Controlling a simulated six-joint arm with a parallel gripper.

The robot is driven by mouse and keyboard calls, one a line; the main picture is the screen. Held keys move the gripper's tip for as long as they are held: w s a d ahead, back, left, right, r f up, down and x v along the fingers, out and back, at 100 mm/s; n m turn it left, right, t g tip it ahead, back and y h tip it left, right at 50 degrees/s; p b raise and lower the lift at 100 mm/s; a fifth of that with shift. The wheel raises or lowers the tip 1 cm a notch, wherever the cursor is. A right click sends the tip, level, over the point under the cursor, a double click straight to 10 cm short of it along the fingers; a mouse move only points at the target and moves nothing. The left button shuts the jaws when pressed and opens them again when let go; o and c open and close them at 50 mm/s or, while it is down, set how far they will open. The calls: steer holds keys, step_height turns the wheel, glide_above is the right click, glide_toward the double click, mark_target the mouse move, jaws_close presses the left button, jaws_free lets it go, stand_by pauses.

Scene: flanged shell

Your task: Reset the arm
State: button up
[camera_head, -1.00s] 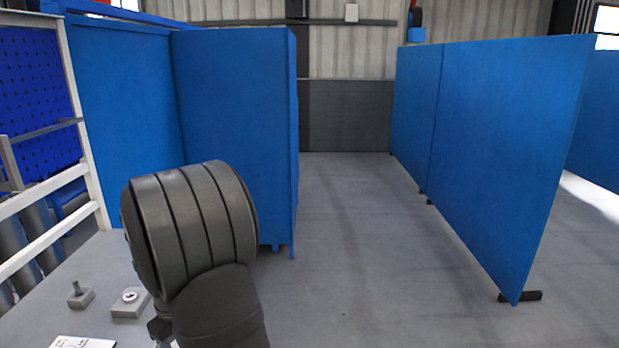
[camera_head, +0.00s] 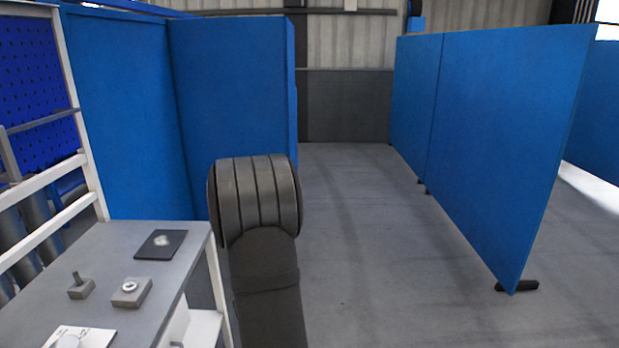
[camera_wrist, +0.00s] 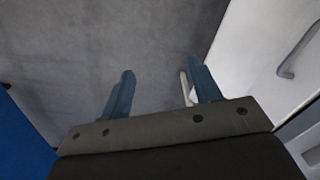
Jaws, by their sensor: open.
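My gripper (camera_wrist: 160,88) shows in the wrist view with its two blue fingers apart and nothing between them. It points at grey floor, beside a white cabinet side. In the head view only my dark ribbed arm link shows, to the right of the grey bench top (camera_head: 190,240); the gripper itself is not seen there. On the bench are a grey block with an upright pin (camera_head: 81,287), a grey block with a light ring (camera_head: 130,291), a dark square plate with a small pale piece (camera_head: 161,243) and a white sheet (camera_head: 75,337).
A white rail frame (camera_head: 45,180) stands at the left of the bench. Blue partition panels (camera_head: 235,95) rise behind it, and more blue panels (camera_head: 500,150) stand at the right. The grey floor (camera_head: 385,250) between them is clear. A white cabinet (camera_wrist: 265,50) with a handle lies close to the right finger.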

steer(key=w+d+f+m, duration=0.1)
steer(key=d+f+m, duration=0.3)
steer(key=d, duration=0.7)
steer(key=shift+w+f, duration=0.3)
steer(key=shift+f, duration=0.2)
steer(key=shift+o, duration=0.2)
